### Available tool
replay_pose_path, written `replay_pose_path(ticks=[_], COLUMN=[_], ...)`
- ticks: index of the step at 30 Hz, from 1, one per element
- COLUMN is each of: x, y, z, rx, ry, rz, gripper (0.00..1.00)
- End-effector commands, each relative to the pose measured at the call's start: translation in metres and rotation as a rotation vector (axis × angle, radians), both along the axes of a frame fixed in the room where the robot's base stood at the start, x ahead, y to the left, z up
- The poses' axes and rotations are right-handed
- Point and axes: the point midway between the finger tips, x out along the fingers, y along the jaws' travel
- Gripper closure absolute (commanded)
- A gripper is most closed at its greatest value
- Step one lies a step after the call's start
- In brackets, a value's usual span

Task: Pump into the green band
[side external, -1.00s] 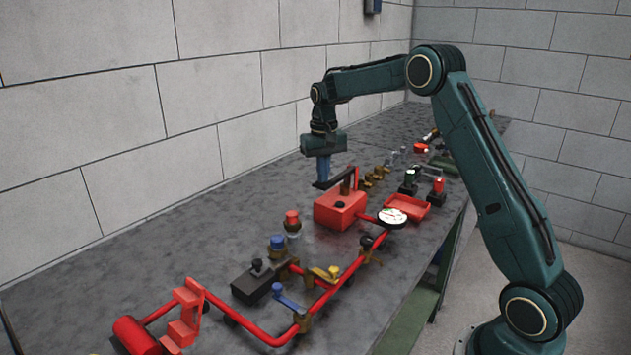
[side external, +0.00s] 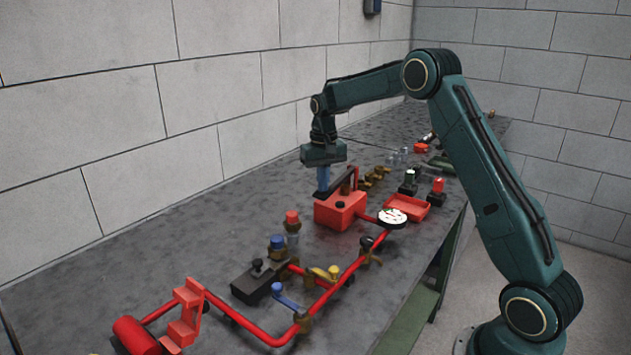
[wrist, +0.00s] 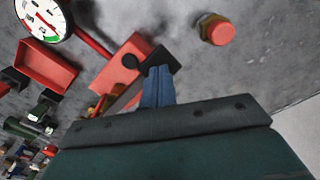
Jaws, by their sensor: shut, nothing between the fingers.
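The red pump box (side external: 340,210) stands on the bench with a black-ended lever (side external: 334,184) slanting over its top. My gripper (side external: 322,190) points down, its blue fingers shut and empty, at the lever's free end. In the wrist view the fingertips (wrist: 157,70) meet the black lever end (wrist: 160,58); firm contact cannot be told. The round white gauge (side external: 392,217) sits on the red pipe to the right of the pump.
A red tray (side external: 408,207) lies beyond the gauge. A red-capped fitting (side external: 292,221) stands left of the pump. Red piping (side external: 255,330) with a blue-handled valve (side external: 285,298) and a yellow-handled valve (side external: 325,273) runs along the front. Bare bench lies toward the wall.

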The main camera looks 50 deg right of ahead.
Motion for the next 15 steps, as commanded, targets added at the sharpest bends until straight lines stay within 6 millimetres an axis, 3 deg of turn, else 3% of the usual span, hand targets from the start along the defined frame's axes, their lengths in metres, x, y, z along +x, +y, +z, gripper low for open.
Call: replay_pose_path(ticks=[15], x=[-0.001], y=[0.001], z=[-0.024], rx=[0.002], ry=[0.006], rz=[0.0], gripper=[1.0])
